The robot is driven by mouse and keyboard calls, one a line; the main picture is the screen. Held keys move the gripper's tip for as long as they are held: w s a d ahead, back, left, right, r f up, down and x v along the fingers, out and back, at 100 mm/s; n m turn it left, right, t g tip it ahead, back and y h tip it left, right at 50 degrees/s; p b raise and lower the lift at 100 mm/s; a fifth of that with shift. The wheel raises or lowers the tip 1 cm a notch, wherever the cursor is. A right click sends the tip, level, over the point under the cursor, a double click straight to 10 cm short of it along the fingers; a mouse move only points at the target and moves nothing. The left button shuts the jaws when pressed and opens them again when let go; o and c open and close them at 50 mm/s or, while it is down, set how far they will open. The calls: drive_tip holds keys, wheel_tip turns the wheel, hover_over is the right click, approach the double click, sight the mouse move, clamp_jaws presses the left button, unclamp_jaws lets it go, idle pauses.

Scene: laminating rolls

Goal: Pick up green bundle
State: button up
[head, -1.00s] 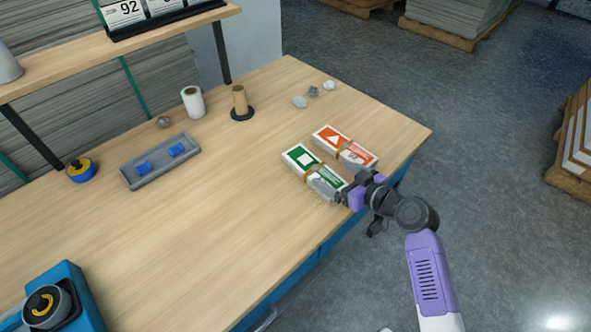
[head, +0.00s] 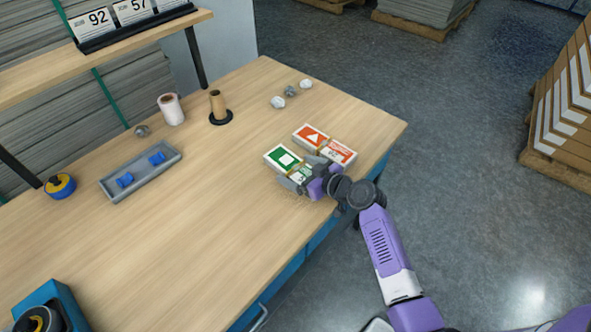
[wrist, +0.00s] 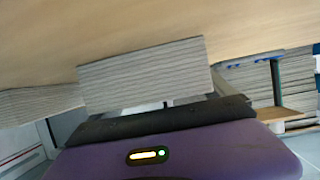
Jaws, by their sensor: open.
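The green bundle (head: 281,157) is a white and green stack with a white square on its top. It lies on the wooden table near the right edge. My gripper (head: 297,181) is open at the bundle's near end and covers part of it. In the wrist view, a layered paper stack (wrist: 145,73) stands end-on just beyond my gripper, probably the green bundle. In the head view I cannot tell whether the fingers touch it or lie on both sides of it.
An orange bundle (head: 311,135) lies close beside the green one on the far side. Crumpled pieces (head: 290,91) lie farther back. A grey tray (head: 140,184) with blue parts and two spools stand to the left. The table (head: 215,215) is clear in front.

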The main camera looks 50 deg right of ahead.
drive_tip(key=c, duration=1.6)
drive_tip(key=shift+c, duration=1)
drive_tip(key=shift+r, duration=0.15)
